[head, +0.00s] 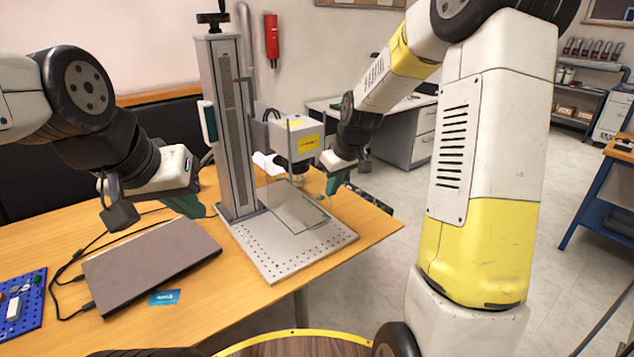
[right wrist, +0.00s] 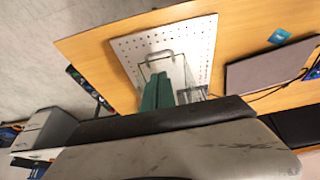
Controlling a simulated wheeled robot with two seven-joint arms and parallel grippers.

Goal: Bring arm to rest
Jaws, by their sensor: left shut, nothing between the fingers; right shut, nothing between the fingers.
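The laser marker has a tall grey column (head: 229,130), a marking head (head: 297,140) with a yellow label, and a perforated base plate (head: 315,250). A clear panel (head: 292,208) stands above the plate. My right gripper (head: 335,184) is shut and empty beside the marking head, near the panel's right side. In the right wrist view its green fingers (right wrist: 164,92) are together in front of the clear panel and its handle (right wrist: 160,56). My left gripper (head: 190,207) is shut and empty above the laptop's back edge, left of the column.
A closed grey laptop (head: 150,265) with cables lies on the wooden table (head: 220,305). A blue card (head: 164,297) lies in front of it, and a blue pegboard (head: 22,308) is at the far left. A red extinguisher (head: 271,38) hangs on the wall. Open floor lies right of the table.

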